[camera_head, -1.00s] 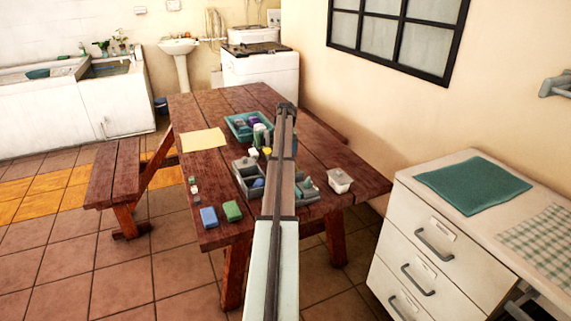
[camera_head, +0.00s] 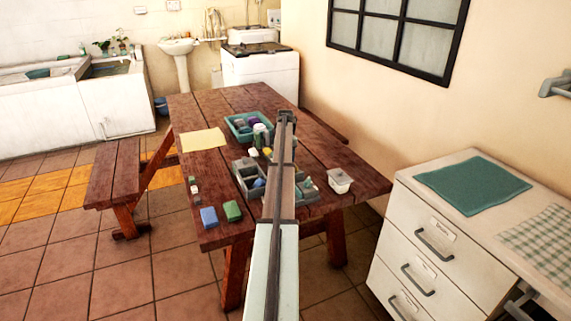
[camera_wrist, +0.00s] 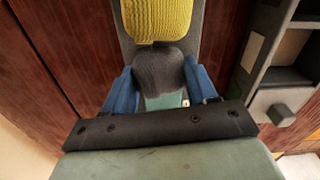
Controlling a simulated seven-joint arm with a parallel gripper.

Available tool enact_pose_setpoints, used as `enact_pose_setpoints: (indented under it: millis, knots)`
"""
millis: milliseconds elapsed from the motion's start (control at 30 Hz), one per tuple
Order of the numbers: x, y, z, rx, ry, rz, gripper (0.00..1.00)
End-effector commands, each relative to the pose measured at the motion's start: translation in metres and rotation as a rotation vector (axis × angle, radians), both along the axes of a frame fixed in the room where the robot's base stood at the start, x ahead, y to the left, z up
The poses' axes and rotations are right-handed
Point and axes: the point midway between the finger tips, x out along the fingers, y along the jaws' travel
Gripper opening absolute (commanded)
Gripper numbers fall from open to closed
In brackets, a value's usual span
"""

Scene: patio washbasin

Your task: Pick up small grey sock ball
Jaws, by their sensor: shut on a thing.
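The small grey sock ball (camera_wrist: 158,70) is ribbed and dark grey. In the wrist view it sits between the two blue fingers of my gripper (camera_wrist: 161,88), which are shut on it from both sides. A yellow knitted ball (camera_wrist: 157,18) lies just beyond it, very close or touching. Both are seen over a narrow grey surface; I cannot tell whether the grey ball is lifted clear of it. In the head view my arm hides the gripper and the grey ball.
A grey compartment tray (camera_wrist: 257,75) stands to the right in the wrist view. In the head view the wooden table (camera_head: 330,160) also holds a teal bin (camera_head: 233,133), a white tub (camera_head: 339,181), blue (camera_head: 209,217) and green (camera_head: 232,211) blocks, and yellow paper (camera_head: 203,140).

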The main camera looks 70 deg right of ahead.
Motion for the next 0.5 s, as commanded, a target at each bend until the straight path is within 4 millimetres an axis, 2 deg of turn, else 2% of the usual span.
enact_pose_setpoints:
  millis: [33, 133, 367, 500]
  knots:
    - [0.0, 0.0, 0.0, 0.0, 0.0, 0.0, 0.36]
    - [0.0, 0.0, 0.0, 0.0, 0.0, 0.0, 0.27]
    - [0.0, 0.0, 0.001, 0.0, 0.0, 0.0, 0.27]
    - [0.0, 0.0, 0.011, -0.001, -0.001, 0.0, 0.27]
